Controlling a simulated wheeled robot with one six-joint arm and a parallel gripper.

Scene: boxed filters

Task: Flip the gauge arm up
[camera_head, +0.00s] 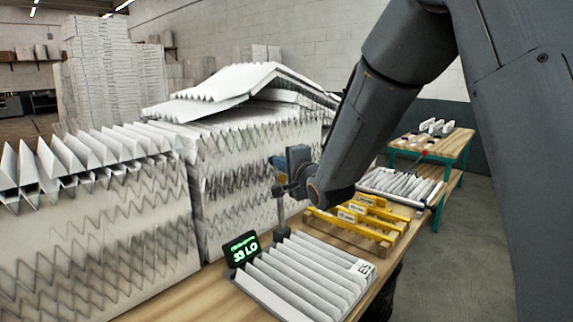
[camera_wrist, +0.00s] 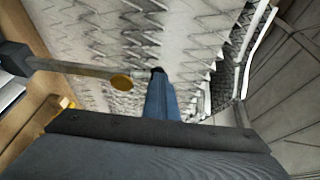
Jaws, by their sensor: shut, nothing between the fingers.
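The gauge stands on the wooden bench, with a dark post (camera_head: 282,218) behind a white pleated filter (camera_head: 305,275). In the wrist view, its arm is a grey rod (camera_wrist: 75,70) reaching from a dark block (camera_wrist: 14,58) at the left to a round gold tip (camera_wrist: 120,82). My gripper (camera_wrist: 159,80) shows as blue fingers closed together, with nothing between them. The gold tip is just left of the fingers in the picture; I cannot tell whether they touch. In the head view, my gripper (camera_head: 277,162) is above the post, mostly hidden by my wrist.
A small display (camera_head: 242,249) with green edges reads "33 LO" beside the filter. Tall stacks of pleated filters (camera_head: 245,165) stand close behind. Yellow racks (camera_head: 365,215) and a tray of white filters (camera_head: 400,187) lie farther along the bench. Open floor is at the right.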

